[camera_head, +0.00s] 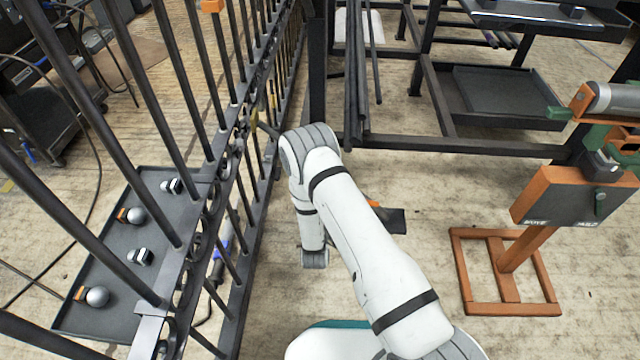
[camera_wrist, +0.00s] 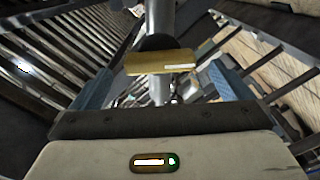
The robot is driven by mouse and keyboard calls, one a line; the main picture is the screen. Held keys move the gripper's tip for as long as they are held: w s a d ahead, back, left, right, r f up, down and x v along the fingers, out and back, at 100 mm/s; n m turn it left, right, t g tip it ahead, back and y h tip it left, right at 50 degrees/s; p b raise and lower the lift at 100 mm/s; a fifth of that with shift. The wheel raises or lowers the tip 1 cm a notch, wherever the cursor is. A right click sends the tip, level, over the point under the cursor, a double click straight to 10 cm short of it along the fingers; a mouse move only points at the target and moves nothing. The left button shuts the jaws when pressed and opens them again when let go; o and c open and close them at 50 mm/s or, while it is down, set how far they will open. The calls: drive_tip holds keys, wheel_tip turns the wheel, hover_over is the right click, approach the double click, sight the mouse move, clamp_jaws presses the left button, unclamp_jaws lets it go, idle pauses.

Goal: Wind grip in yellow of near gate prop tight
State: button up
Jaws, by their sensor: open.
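In the wrist view a yellow block (camera_wrist: 160,62), the grip, lies crosswise in front of a grey post (camera_wrist: 160,88). My gripper (camera_wrist: 157,78) is open, with one bluish finger on each side of the yellow block. Gaps show between the block and both fingers, so it is not clamped. In the head view the tall dark barred gate (camera_head: 240,130) runs along the left of my white arm. My gripper cannot be made out in the head view.
A dark tray (camera_head: 105,262) with small knobs and blocks lies beyond the bars. A blue-banded grey cylinder (camera_head: 221,248) sits low by the gate. A dark metal frame (camera_head: 435,100) stands behind. An orange stand (camera_head: 510,270) is at right. Floor between is mostly free.

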drive_tip(key=shift+s+p, duration=0.35)
drive_tip(key=shift+s, duration=1.3)
drive_tip(key=shift+c, duration=0.5)
